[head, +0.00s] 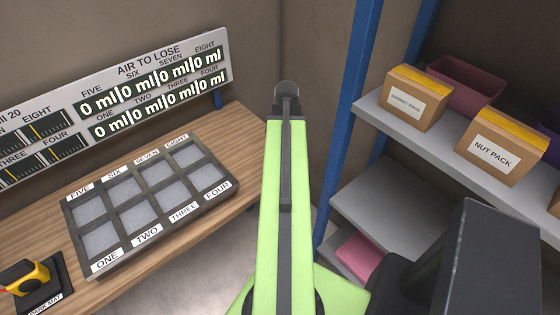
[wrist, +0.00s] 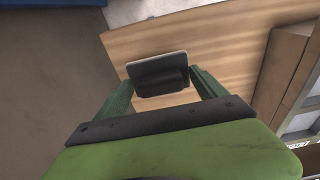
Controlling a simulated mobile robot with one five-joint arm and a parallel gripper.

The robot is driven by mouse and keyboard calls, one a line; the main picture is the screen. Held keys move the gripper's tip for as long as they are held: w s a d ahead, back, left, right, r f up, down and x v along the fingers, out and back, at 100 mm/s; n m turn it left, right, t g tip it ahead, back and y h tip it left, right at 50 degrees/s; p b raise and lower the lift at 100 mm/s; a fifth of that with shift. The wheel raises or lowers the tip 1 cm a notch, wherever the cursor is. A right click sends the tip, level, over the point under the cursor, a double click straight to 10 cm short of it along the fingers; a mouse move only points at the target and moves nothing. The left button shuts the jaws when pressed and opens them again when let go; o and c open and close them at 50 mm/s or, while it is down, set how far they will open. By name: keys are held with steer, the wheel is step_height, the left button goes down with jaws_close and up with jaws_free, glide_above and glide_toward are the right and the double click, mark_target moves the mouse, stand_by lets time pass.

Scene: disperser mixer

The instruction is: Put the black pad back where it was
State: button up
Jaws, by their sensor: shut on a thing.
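My gripper (wrist: 162,80) shows in the wrist view with its two green fingers on either side of a black pad (wrist: 157,70). The jaws are shut on this pad, a dark block with a flat, pale-edged face, held over a wooden surface. In the head view my lime-green arm points away from me and the gripper and pad cannot be made out. A dark tray (head: 150,212) with compartments labelled ONE to EIGHT lies on the wooden bench (head: 250,135); grey squares fill its compartments.
A yellow tool (head: 22,276) sits on a dark park mat (head: 55,284) at the bench's front left. A display board (head: 150,85) stands behind the tray. A blue post (head: 350,110) and grey shelves (head: 390,222) with boxes, including the nut pack (head: 497,150), stand right.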

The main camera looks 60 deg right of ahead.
step_height(320, 180, down, 5)
steer(key=b, duration=0.3)
steer(key=shift+b, duration=0.4)
steer(key=shift+r, duration=0.25)
steer(key=shift+f, duration=0.15)
steer(key=o, duration=1.1)
steer(key=r+p, duration=0.4)
steer(key=s+r+p, duration=0.1)
steer(key=r+p, duration=0.7)
steer(key=shift+s+a+r+p, duration=0.2)
steer(key=shift+s+a+p, duration=0.05)
steer(key=shift+p, duration=0.05)
steer(key=shift+f, duration=0.1)
